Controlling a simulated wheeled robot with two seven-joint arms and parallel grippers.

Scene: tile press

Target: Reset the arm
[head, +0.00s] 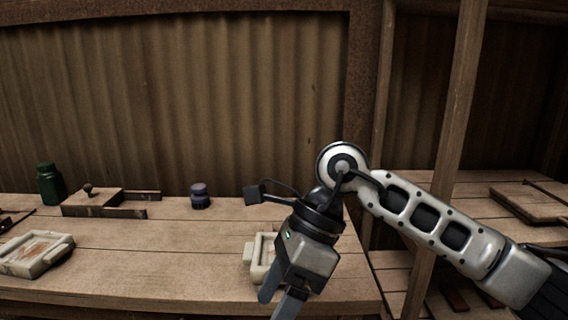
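My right arm comes in from the right in the head view and bends down at a round white joint. My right gripper (277,298) hangs at the front right part of the bench, its two grey fingers pointing down with a gap between them. I see nothing between the fingers. A pale square tray or mould (249,256) is behind the gripper and partly hidden by it; I cannot tell whether they touch. My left gripper is not in view.
The wooden bench (160,262) bears another pale mould (63,249) at left, a wooden block with a knob (92,202), a green bottle (50,184) and a dark purple jar (200,196). A wooden post (459,90) and shelves (480,190) stand right. The bench middle is clear.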

